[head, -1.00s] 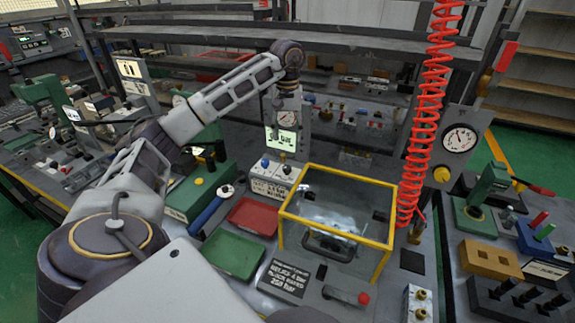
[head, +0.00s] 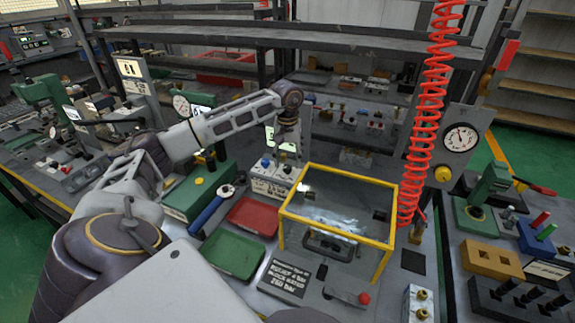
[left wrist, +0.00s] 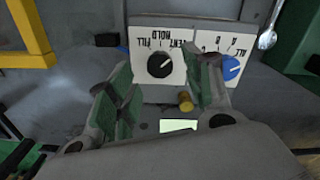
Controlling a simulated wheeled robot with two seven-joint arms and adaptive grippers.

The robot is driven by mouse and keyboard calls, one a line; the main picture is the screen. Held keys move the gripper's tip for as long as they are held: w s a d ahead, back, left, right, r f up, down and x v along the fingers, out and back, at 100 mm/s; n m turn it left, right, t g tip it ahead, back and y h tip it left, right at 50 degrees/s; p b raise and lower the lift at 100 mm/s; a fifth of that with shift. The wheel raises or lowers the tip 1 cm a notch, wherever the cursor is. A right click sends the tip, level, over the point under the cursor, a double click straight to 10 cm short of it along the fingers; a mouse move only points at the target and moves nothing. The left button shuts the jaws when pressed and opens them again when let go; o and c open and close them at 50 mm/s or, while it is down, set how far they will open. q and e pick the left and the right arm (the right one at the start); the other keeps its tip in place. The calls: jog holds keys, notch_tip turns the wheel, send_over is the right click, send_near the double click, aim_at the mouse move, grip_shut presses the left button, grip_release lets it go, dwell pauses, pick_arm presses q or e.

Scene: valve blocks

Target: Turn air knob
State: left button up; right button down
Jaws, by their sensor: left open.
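A white control box (head: 273,182) stands behind the red tray, with a blue knob (head: 265,163) and a black knob (head: 287,169) on it. In the left wrist view it appears upside down, with the black knob (left wrist: 160,64) marked FILL, VENT and HOLD and the blue knob (left wrist: 231,68) marked with letters and ALL. No label reading "air" is legible. My left gripper (head: 286,147) points down just above the box. In the left wrist view its green-padded fingers (left wrist: 162,88) are apart and empty, with the black knob between them in the picture. My right gripper is not in view.
A yellow-framed clear case (head: 340,205) stands right of the box. A red tray (head: 253,217) and a green tray (head: 233,255) lie in front. A red coiled hose (head: 425,110) hangs at right beside a gauge panel with a yellow knob (head: 443,174).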

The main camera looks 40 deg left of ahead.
aim_at(287, 170)
pick_arm(q)
jog(key=shift+f, duration=1.35)
jog(key=c, duration=1.1)
